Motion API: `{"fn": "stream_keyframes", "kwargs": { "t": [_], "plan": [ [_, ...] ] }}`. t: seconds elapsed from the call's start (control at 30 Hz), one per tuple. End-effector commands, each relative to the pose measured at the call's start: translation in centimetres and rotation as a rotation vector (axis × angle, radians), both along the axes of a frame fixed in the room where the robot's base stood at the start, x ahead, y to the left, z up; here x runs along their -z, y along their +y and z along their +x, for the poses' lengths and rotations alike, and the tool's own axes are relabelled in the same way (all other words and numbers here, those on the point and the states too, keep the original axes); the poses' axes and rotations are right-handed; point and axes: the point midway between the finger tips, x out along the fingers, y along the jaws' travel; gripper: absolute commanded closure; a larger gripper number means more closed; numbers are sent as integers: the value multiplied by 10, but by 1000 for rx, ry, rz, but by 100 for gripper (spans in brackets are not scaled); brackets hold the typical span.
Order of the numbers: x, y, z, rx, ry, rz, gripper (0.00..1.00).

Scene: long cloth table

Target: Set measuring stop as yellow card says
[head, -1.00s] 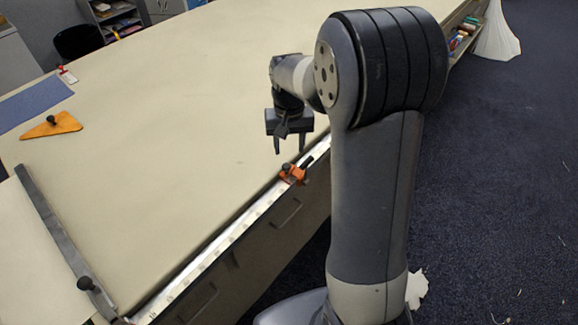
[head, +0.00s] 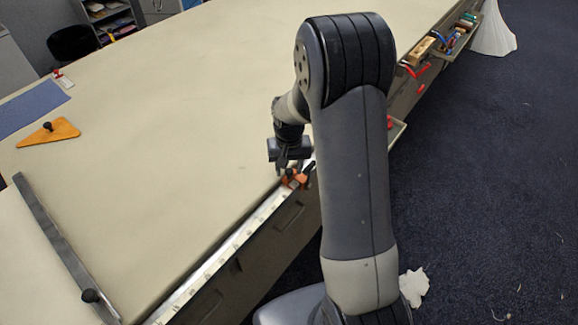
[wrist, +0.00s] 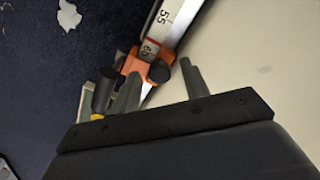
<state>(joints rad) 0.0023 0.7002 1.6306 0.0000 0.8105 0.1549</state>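The orange measuring stop (head: 293,180) sits on the metal rule (head: 225,245) along the table's front edge. My gripper (head: 289,170) is down at the stop, its fingers partly overlapping it in the head view. In the wrist view my gripper (wrist: 160,80) is open, and a black knob of the orange stop (wrist: 138,66) shows between the two fingers. I cannot tell whether either finger touches it. The stop is near the red-marked 60 on the rule (wrist: 168,22), with 55 farther along. I see no yellow card in either view.
A grey bar (head: 55,235) with a black knob lies across the table at left. An orange wedge (head: 50,132) and a blue mat (head: 28,108) lie behind it. Trays of coloured items (head: 455,35) hang along the right side. The table's middle is clear.

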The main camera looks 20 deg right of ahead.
Motion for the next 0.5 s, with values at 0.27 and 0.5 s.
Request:
{"fn": "stream_keyframes", "kwargs": {
  "t": [0.27,0.5],
  "plan": [
    [0,0,0,0,0,0,80],
    [0,0,0,0,0,0,100]
  ]
}}
